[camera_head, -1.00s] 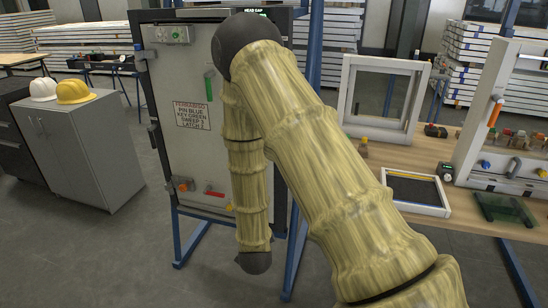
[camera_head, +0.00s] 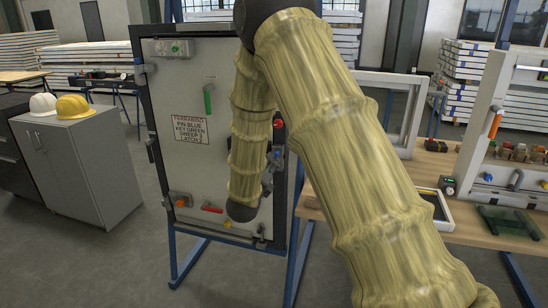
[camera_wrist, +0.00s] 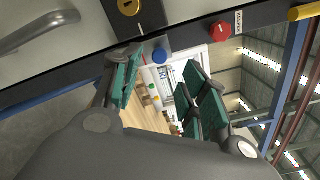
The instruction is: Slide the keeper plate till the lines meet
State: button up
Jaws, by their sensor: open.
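A pale door panel (camera_head: 190,100) stands in a dark container frame (camera_head: 293,185) and carries a printed label (camera_head: 191,128). In the wrist view, the frame's dark edge carries a blue knob (camera_wrist: 160,56), a red knob (camera_wrist: 220,28) and a yellow knob on a black block (camera_wrist: 128,6). My gripper (camera_wrist: 160,88) is open, its green-padded fingers apart with nothing held between them, close to the frame edge by the blue knob. My arm hides most of it in the head view.
A green handle (camera_head: 208,99), an orange knob (camera_head: 181,201) and a red handle (camera_head: 212,209) stick out from the door. A workbench (camera_head: 470,225) with fixtures stands at right. A grey cabinet (camera_head: 85,165) with two hard hats stands at left. Floor between is clear.

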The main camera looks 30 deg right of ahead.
jog(key=p+x, duration=0.1)
jog(key=x, duration=0.5)
jog(key=shift+w+d, duration=0.15)
grip_shut()
